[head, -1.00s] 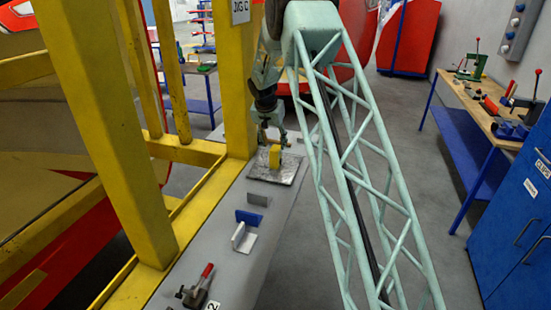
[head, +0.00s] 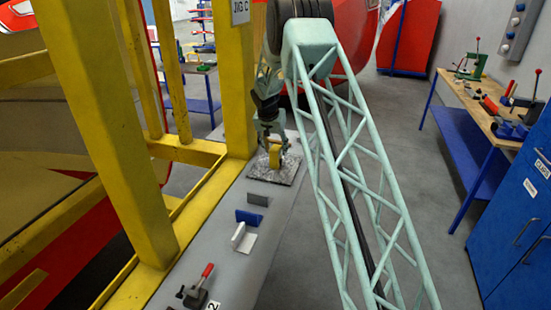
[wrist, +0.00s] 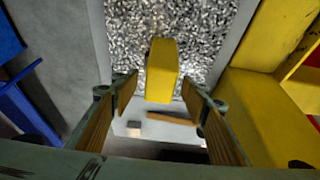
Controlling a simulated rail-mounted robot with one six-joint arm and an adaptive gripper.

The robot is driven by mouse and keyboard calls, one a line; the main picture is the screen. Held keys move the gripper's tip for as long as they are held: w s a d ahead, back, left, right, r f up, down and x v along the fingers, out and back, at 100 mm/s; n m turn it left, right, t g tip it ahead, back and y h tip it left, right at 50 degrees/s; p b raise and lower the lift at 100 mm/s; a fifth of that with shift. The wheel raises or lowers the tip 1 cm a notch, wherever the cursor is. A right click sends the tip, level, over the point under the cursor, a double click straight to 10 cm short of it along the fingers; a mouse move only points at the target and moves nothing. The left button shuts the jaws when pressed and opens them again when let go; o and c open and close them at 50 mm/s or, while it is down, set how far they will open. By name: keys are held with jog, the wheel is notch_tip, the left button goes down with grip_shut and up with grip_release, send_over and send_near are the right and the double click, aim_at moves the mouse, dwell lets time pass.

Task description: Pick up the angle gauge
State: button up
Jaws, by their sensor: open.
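A small yellow block-like piece, which I take to be the angle gauge (head: 275,157), stands on a speckled metal plate (head: 260,174) on the grey bench. My gripper (head: 273,149) is over it with the fingers spread to either side. In the wrist view the yellow piece (wrist: 161,72) is between and just beyond the two wood-toned fingertips of my gripper (wrist: 159,92). Gaps show on both sides, so the fingers look clear of it. Its lower part is hard to make out.
A grey angle piece (head: 257,199), a blue one (head: 249,217) and a white one (head: 243,238) stand nearer on the bench. A red-handled clamp (head: 197,290) is at the near end. A yellow frame post (head: 238,90) rises close to the left.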

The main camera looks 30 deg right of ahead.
jog(key=c, duration=1)
jog(key=shift+r, duration=0.1)
jog(key=shift+c, duration=0.3)
jog(key=shift+r, duration=1.7)
jog(key=s+a+b, duration=0.1)
jog(key=s+a, duration=0.1)
jog(key=s, duration=0.5)
jog(key=s+a+r+b, duration=0.1)
jog(key=s+a, duration=0.2)
jog(key=s, duration=0.5)
jog(key=shift+a+r+b, duration=0.25)
jog(key=shift+a+b, duration=0.1)
jog(key=shift+b, duration=0.05)
